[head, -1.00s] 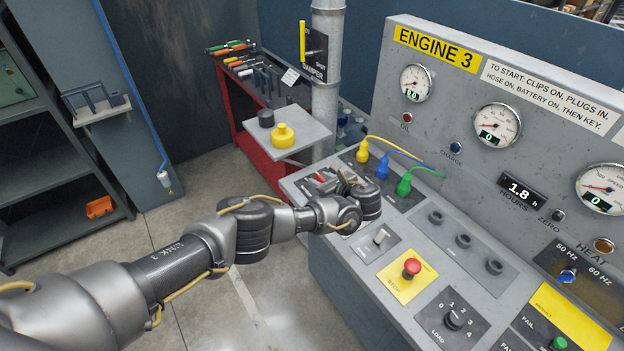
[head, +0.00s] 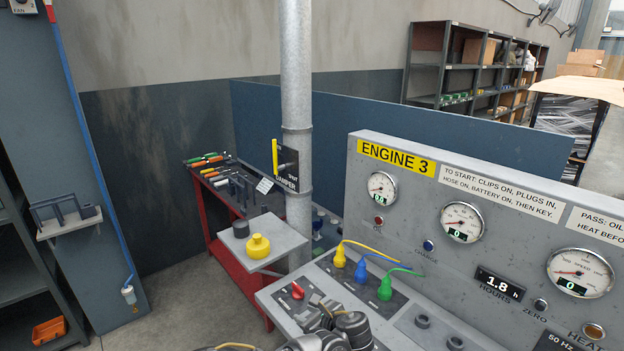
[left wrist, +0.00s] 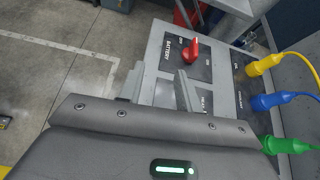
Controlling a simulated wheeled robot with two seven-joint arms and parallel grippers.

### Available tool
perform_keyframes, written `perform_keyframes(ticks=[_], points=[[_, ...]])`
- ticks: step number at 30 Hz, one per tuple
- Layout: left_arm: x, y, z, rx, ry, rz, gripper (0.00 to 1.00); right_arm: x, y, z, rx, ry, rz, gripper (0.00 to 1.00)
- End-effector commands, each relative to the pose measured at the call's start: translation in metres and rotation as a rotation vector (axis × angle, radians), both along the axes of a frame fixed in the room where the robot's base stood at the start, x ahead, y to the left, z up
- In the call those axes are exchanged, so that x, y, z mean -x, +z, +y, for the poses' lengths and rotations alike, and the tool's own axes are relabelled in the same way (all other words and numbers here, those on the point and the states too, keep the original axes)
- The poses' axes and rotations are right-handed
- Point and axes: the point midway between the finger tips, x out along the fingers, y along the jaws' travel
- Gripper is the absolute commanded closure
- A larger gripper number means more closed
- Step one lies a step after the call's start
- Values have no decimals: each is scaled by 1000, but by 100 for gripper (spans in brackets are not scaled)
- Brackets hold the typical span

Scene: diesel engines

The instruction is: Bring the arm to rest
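My left arm reaches in at the bottom of the head view, and its gripper (head: 325,318) is over the near end of the Engine 3 panel, partly cut off by the lower edge. In the left wrist view the two fingers (left wrist: 160,87) stand apart with only grey panel visible between them. The red battery switch (head: 297,290) is just beyond the gripper; it also shows in the left wrist view (left wrist: 191,50), apart from the fingers. My right gripper is in neither view.
Yellow (head: 340,257), blue (head: 361,271) and green (head: 384,288) plugs with cables stand in the panel. A small grey shelf (head: 285,243) holds a yellow cap (head: 258,246). A red tool bench (head: 228,262) stands behind. Open floor (left wrist: 60,75) lies left of the panel.

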Motion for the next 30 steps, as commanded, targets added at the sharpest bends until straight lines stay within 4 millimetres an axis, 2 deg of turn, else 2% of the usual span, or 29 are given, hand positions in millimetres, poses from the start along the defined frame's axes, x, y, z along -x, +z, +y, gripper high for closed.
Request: perform_keyframes(ticks=[1, 2, 3, 6, 9, 12, 14, 16, 21, 24, 30], points=[[24, -25, -10, 84, 8, 46, 65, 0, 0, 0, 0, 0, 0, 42], [40, -39, -17, 146, 20, 72, 65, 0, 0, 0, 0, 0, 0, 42], [63, -57, -27, 240, 44, 110, 65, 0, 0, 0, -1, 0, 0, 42], [128, -93, -49, 517, 162, 202, 65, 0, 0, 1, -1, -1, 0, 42], [177, -108, -58, 758, 320, 257, 65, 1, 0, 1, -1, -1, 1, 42], [220, -113, -51, 987, 534, 282, 65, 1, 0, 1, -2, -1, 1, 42], [244, -113, -36, 1118, 693, 275, 65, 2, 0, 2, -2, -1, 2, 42], [268, -111, -10, 1248, 889, 238, 65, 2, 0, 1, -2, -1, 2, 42], [314, -100, 70, 1438, 1289, 66, 65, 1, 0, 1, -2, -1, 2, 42], [335, -92, 109, 1485, 1437, -36, 65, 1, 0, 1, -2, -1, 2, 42], [369, -74, 167, 1526, 1620, -212, 65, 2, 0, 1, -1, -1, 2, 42]])
